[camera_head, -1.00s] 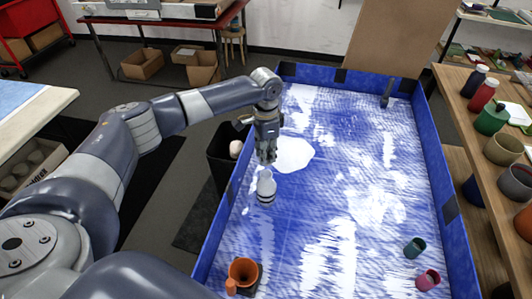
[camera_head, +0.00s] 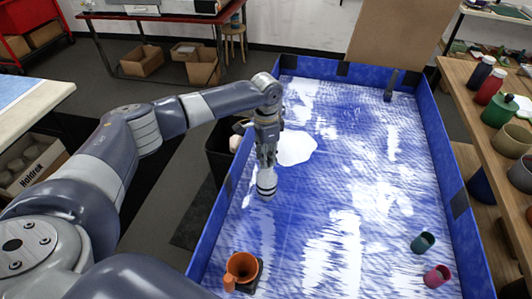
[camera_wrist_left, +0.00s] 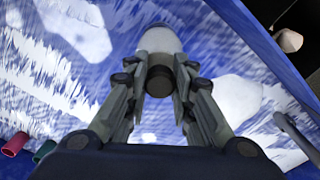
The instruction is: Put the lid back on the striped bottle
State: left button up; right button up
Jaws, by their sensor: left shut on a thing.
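The striped bottle (camera_head: 267,184) stands upright on the blue-and-white tray floor near its left wall. It is pale with dark bands low on its body. My left gripper (camera_head: 267,162) points down right over its top. In the left wrist view the fingers (camera_wrist_left: 160,85) are shut on a short dark lid (camera_wrist_left: 159,82), with the pale bottle (camera_wrist_left: 158,40) directly beyond it. The lid overlaps the bottle's top there; I cannot tell whether it touches or is seated. The fingers hide the bottle's neck in the head view. My right gripper is out of view.
The blue tray wall (camera_head: 213,225) runs close on the left. An orange cup (camera_head: 242,268) stands near the front, with a teal cup (camera_head: 422,243) and a pink cup (camera_head: 437,276) at front right. A dark post (camera_head: 390,86) stands at the back. The tray's middle is clear.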

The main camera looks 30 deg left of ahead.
pick_arm(q)
jog(key=shift+p, duration=1)
dwell(1.1)
jog(key=shift+f+p, duration=0.1)
jog(key=shift+p, duration=0.25)
dwell(0.9)
jog(key=shift+p, duration=0.4)
dwell(0.6)
jog(key=o, duration=0.9)
jog(key=shift+o, duration=0.2)
jog(key=o, duration=0.5)
